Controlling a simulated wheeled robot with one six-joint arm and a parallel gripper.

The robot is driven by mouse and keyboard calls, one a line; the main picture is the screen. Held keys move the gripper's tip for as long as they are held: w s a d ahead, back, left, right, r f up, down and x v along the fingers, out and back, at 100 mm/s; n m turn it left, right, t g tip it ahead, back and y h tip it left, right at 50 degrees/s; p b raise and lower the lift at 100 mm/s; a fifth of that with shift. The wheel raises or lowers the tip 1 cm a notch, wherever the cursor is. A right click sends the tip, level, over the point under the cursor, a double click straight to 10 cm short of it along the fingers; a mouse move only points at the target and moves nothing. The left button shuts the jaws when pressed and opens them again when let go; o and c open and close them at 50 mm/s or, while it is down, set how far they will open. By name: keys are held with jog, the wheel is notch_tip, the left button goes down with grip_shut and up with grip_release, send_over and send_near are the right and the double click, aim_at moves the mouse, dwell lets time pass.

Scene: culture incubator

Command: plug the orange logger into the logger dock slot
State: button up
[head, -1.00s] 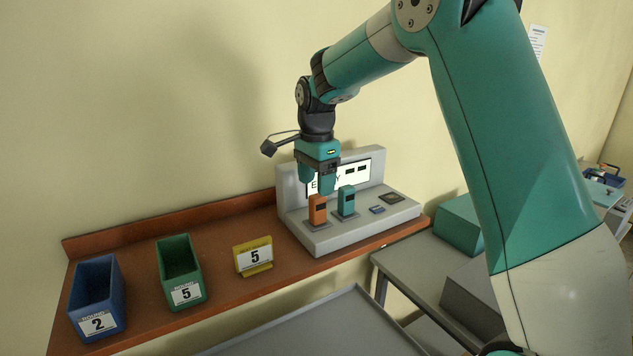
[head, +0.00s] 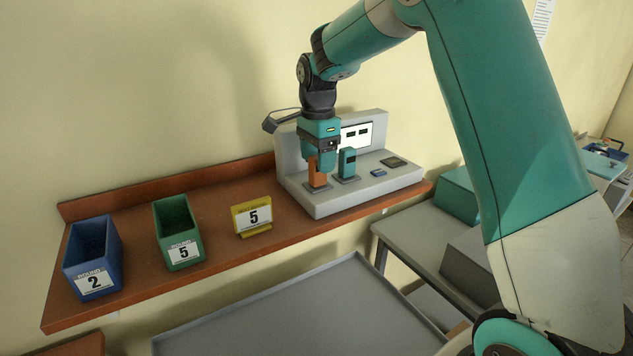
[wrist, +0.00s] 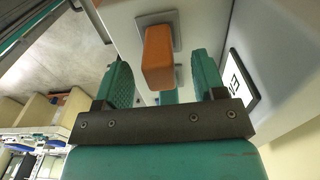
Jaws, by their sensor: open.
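The orange logger (head: 318,179) stands upright on a square plate at the left front of the grey dock (head: 345,200). My gripper (head: 321,160) is directly above it, pointing down, with its fingers around the logger's upper part. In the wrist view, the orange logger (wrist: 158,58) lies between the two open fingers of my gripper (wrist: 161,62), with a gap visible on each side. A teal logger (head: 347,163) stands on its own plate just to the right. A flat dark square (head: 394,162), with nothing standing on it, is at the dock's right; I cannot tell whether it is the slot.
A small blue piece (head: 379,173) lies flat on the dock. The dock's back panel carries a white display (head: 357,136). A yellow sign marked 5 (head: 252,216), a green bin (head: 178,232) and a blue bin (head: 92,257) stand left on the brown shelf (head: 140,285).

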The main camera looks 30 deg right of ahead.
aim_at(318, 185)
notch_tip(318, 185, down, 4)
jog(key=shift+f+b, duration=0.1)
jog(key=shift+b, duration=0.7)
jog(key=shift+f, duration=0.1)
jog(key=shift+s+f, duration=0.15)
jog(key=shift+f, duration=0.05)
jog(key=shift+c, duration=0.5)
grip_shut()
jog(key=shift+r+p, duration=0.1)
jog(key=shift+p, duration=0.25)
jog(key=shift+r+p, duration=2.55)
jog(key=shift+r, duration=0.65)
